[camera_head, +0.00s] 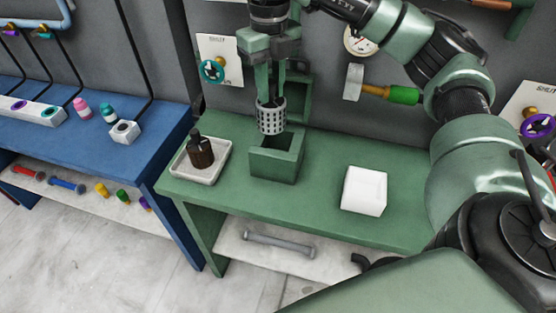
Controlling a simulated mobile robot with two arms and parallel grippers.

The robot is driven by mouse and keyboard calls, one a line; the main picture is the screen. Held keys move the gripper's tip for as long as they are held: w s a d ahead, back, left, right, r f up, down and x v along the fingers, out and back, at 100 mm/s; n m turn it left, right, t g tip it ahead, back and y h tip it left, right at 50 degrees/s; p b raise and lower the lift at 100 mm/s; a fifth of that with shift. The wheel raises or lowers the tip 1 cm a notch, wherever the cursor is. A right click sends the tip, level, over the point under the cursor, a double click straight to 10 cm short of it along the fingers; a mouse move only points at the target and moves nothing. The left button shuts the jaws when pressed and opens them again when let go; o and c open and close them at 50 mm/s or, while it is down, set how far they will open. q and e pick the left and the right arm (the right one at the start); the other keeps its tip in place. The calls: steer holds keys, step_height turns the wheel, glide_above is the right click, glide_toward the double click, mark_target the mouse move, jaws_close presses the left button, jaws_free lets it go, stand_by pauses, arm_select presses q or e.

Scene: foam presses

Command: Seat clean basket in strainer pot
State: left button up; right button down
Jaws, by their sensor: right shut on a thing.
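The clean basket (272,118) is a light grey perforated cylinder in the head view. My right gripper (271,94) points down and is shut on its upper part. The basket hangs upright above the strainer pot (274,165), a green square box with an open dark top on the green bench. The basket's lower end is close over the pot's opening, overlapping its back rim in the picture. I cannot tell whether it touches the rim or has entered. My left gripper is not in view.
A pale tray (213,174) with a dark brown cylinder (200,150) stands left of the pot. A white block (364,190) sits to the right on the green bench (320,204). A green-handled fitting (403,95) projects from the wall behind.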

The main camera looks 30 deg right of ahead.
steer(key=d+r+m, duration=0.1)
steer(key=m, duration=0.2)
steer(key=w+r+m, duration=0.1)
steer(key=m, duration=0.2)
steer(key=d+r+m, duration=0.1)
steer(key=r+m, duration=0.1)
steer(key=shift+w+d+m, duration=0.3)
steer(key=shift+m, duration=0.1)
steer(key=m, duration=0.1)
glide_toward(278, 152)
steer(key=w+d+f, duration=0.3)
steer(key=w+f, duration=0.1)
steer(key=f, duration=0.3)
steer(key=shift+s+a+f+m, duration=0.1)
steer(key=shift+s+a+m, duration=0.1)
steer(key=shift+m, duration=0.1)
steer(key=shift+f, duration=0.2)
steer(key=c, duration=1.5)
jaws_free()
